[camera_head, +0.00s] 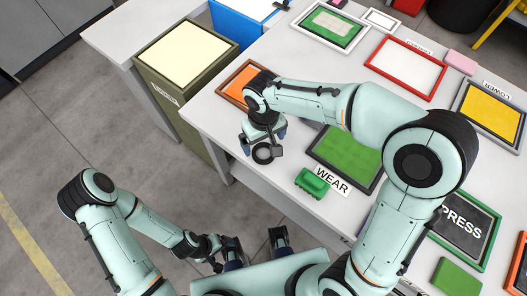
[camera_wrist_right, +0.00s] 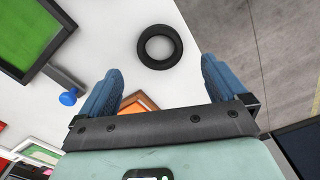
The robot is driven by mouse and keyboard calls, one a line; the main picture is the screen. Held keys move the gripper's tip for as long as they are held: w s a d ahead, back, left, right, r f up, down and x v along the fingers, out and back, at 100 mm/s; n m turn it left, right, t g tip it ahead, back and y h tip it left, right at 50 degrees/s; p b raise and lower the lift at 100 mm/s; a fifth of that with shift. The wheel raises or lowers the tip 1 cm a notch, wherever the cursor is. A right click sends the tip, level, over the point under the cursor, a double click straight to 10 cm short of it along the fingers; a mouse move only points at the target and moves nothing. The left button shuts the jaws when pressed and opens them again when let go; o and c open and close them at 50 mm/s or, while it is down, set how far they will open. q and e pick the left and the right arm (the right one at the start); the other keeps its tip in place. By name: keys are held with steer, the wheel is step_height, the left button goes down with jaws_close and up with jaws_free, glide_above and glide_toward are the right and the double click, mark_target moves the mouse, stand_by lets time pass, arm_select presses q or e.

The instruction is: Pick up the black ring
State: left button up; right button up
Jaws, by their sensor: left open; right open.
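The black ring (camera_head: 256,155) lies flat on the white table near its left front edge. It also shows in the right wrist view (camera_wrist_right: 142,47), beyond and between the fingertips. My right gripper (camera_head: 262,139) is open above the table, just behind the ring in the head view. Its blue fingers show in the right wrist view (camera_wrist_right: 164,75) with nothing between them. The ring is apart from both fingers as far as I can see. My left gripper (camera_head: 257,250) is open and empty, low in front of the table over the floor.
A small grey piece (camera_head: 277,150) stands beside the ring; a blue knob (camera_wrist_right: 68,98) shows in the wrist view. Green (camera_head: 346,152) and orange (camera_head: 232,88) framed panels are close. An olive bin (camera_head: 150,75) stands left.

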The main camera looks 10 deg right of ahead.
mark_target(262, 150)
steer(key=f, duration=0.6)
steer(key=shift+w+a+f, duration=0.1)
steer(key=shift+w+f, duration=0.15)
steer(key=shift+w, duration=0.1)
steer(key=shift+c, duration=0.4)
steer(key=c, duration=1.1)
steer(key=shift+o, duration=0.2)
steer(key=shift+r, duration=0.15)
